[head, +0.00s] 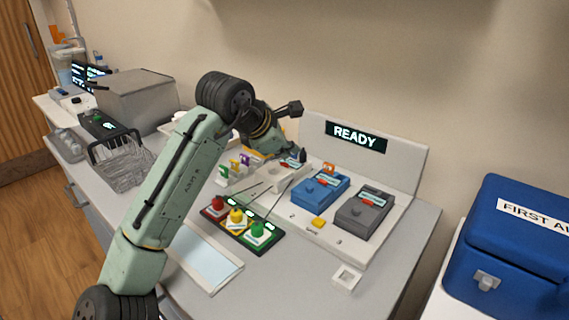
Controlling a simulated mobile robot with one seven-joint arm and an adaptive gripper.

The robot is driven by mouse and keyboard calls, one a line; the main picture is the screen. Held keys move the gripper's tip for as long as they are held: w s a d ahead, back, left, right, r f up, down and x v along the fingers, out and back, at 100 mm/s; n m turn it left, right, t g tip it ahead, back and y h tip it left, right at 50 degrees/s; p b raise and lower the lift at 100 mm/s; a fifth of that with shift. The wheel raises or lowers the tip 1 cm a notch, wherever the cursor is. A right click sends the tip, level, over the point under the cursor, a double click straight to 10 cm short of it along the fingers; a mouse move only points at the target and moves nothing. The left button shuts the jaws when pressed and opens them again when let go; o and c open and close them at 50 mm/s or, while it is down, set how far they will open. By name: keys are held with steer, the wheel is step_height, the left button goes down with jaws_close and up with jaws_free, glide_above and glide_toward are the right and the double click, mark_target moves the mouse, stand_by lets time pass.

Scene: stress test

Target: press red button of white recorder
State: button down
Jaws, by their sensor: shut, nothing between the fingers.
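A white recorder (262,180) lies on the white board, left of a blue recorder (320,190) and a dark grey recorder (365,211). My gripper (296,161) is shut and empty, pointing down over the back part of the white recorder. I cannot tell whether it touches the recorder. No red button can be made out on the white recorder; my gripper and wrist cover part of that area.
In front stands a panel with red (217,203), yellow (236,215) and green (257,230) domed buttons, with thin dark rods beside it. A READY display (356,137) stands behind. A wire basket (122,165) is left and a blue first-aid box (515,250) right.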

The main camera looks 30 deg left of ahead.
mark_target(290, 169)
steer(key=shift+f, duration=0.4)
steer(key=shift+s+d+f+b, duration=0.1)
steer(key=shift+f+b, duration=0.3)
steer(key=shift+f, duration=0.45)
stand_by(1.2)
steer(key=shift+r, duration=0.1)
steer(key=shift+r+p, duration=0.7)
steer(key=shift+p, duration=0.1)
steer(key=shift+d+r, duration=0.1)
steer(key=shift+w, duration=0.2)
step_height(290, 169, up, 5)
steer(key=p, duration=0.5)
steer(key=shift+r, duration=0.2)
